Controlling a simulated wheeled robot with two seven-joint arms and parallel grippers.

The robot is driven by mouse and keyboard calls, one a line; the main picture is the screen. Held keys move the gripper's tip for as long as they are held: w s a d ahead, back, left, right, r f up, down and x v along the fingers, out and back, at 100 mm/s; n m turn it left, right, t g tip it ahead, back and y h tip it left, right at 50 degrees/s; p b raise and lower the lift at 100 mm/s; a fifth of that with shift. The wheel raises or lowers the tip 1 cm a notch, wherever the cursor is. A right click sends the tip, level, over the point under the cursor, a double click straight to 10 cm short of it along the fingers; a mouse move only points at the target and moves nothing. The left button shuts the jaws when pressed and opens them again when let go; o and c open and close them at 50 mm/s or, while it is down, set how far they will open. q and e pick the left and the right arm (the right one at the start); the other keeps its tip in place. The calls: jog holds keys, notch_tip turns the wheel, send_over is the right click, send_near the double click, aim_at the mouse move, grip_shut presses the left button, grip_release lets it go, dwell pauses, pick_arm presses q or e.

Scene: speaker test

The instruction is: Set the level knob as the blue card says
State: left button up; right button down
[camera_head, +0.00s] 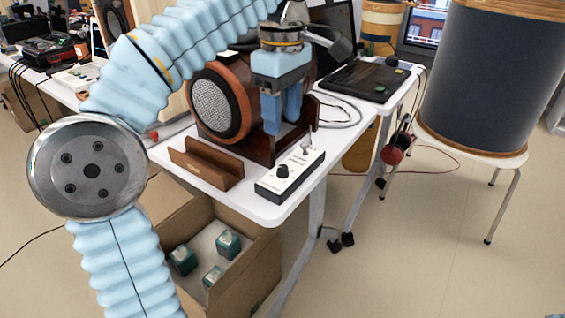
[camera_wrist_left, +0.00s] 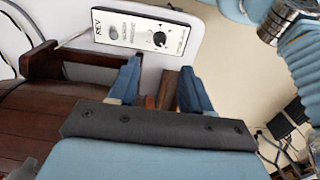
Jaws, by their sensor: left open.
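The level knob (camera_head: 283,171) is a black round dial on a white-topped control box (camera_head: 301,171) with black sides, at the front edge of the white table. The knob also shows in the left wrist view (camera_wrist_left: 159,39), with scale marks around it; its exact setting is too small to read. My left gripper (camera_head: 282,126) is open and empty, fingers pointing down, above and behind the box. In the left wrist view its fingers (camera_wrist_left: 160,66) are apart, with the knob beyond their tips. I cannot make out a blue card in either view. My right gripper is not in view.
A wooden speaker (camera_head: 211,106) stands close behind the left gripper. A brown wooden holder (camera_head: 205,166) sits left of the control box. A cardboard box (camera_head: 243,277) with several green items is on the floor below.

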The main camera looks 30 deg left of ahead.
aim_at(283, 167)
pick_arm(q)
notch_tip(283, 167, down, 10)
jog(key=b, duration=0.3)
jog(key=shift+f, duration=0.15)
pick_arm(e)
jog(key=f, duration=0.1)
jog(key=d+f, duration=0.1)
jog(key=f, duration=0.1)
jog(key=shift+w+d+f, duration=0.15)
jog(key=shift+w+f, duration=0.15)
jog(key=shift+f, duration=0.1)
pick_arm(q)
grip_shut()
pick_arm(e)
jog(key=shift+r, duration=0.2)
